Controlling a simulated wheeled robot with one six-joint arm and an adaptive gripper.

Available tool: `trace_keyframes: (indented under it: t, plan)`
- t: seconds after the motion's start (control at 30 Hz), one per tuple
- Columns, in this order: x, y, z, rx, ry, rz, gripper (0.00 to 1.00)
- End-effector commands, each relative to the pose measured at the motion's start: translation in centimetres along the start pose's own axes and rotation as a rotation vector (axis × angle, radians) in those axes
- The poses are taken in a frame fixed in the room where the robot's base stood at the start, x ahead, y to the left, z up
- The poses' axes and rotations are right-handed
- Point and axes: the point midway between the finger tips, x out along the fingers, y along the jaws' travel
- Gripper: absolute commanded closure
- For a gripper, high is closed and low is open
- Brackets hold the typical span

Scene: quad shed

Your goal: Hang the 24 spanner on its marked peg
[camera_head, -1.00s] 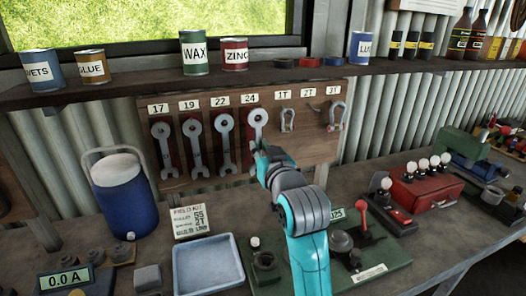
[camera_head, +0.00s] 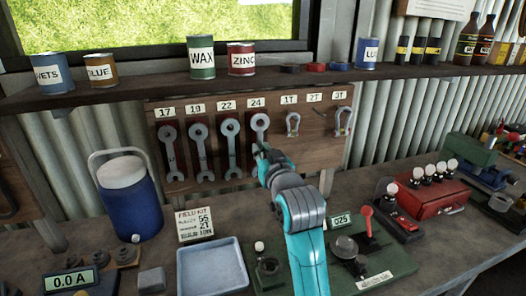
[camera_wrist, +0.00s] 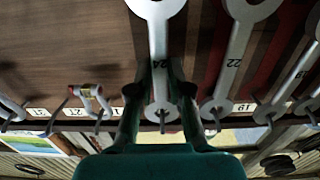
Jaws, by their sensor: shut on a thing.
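The grey 24 spanner (camera_head: 260,123) is upright at the board under the 24 label (camera_head: 257,102), its upper ring showing above my gripper (camera_head: 264,152). In the wrist view, which is upside down, my gripper (camera_wrist: 160,100) has one finger on each side of the spanner's shank (camera_wrist: 159,68), shut on it. The ring end (camera_wrist: 162,113) lies at the peg, which shows at the ring's opening; I cannot tell how far the ring is seated. My gripper hides the spanner's lower part in the head view.
The 22 spanner (camera_head: 231,140) hangs close beside, with the 19 (camera_head: 201,145) and 17 (camera_head: 171,147) farther left. Shackles hang under 1T (camera_head: 293,124) and 3T (camera_head: 343,121). The shelf (camera_head: 110,92) runs above the board. A blue tray (camera_head: 212,268) stands on the bench below.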

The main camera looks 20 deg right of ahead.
Motion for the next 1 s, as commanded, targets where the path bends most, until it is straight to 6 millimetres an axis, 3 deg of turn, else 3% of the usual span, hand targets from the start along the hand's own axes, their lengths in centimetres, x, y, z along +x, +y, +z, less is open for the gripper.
trace_keyframes:
  t: [0.47,0.5,0.6,1.0]
  plan:
    - [-0.01,0.00,-0.03,0.000,0.001,0.000,1.00]
    - [-0.01,0.00,-0.03,0.000,0.001,0.000,0.74]
    - [-0.01,0.00,-0.03,0.000,0.000,0.000,0.53]
    - [-0.63,0.00,0.10,0.000,-0.002,0.000,0.53]
